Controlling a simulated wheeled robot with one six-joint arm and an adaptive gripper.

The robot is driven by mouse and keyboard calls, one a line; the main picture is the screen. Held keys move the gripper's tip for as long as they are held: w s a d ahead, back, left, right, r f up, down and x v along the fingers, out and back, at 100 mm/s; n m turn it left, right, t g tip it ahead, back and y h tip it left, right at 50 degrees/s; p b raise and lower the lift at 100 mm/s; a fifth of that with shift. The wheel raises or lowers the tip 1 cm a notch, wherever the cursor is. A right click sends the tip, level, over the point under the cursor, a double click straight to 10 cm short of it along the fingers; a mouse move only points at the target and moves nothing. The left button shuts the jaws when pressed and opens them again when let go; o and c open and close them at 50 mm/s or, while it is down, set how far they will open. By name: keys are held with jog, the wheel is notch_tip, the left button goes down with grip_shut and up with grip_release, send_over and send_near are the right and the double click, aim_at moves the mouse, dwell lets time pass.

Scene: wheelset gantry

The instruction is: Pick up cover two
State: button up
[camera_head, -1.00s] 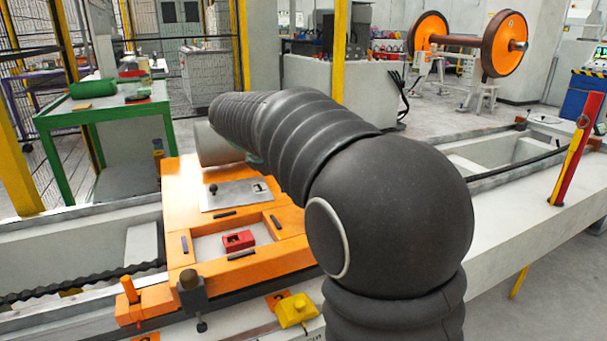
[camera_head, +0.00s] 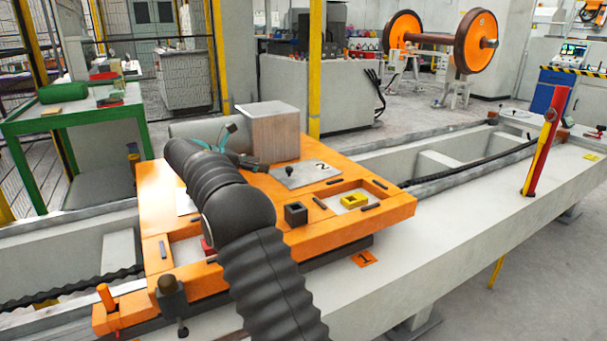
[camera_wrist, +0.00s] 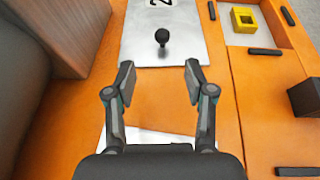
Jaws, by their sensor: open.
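Cover two is a flat grey metal plate (camera_head: 320,173) marked "2" with a black knob, lying on the orange fixture. In the wrist view the plate (camera_wrist: 185,45) is ahead of my gripper, its black knob (camera_wrist: 162,37) standing just beyond the fingertips and roughly centred between them.
A tall grey-brown block (camera_head: 275,135) stands close behind and left of the plate. A yellow block (camera_head: 355,200) sits in a recess, with a dark cube (camera_head: 296,214) beside it. Another light plate (camera_wrist: 150,138) lies under my gripper. A red-yellow post (camera_head: 545,140) stands far right.

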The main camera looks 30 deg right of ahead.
aim_at(290, 167)
jog(key=x, duration=0.6)
jog(key=shift+d, duration=0.2)
jog(key=shift+b+x, duration=0.45)
jog(key=shift+x, duration=2.3)
jog(key=shift+s+r, duration=0.2)
grip_shut()
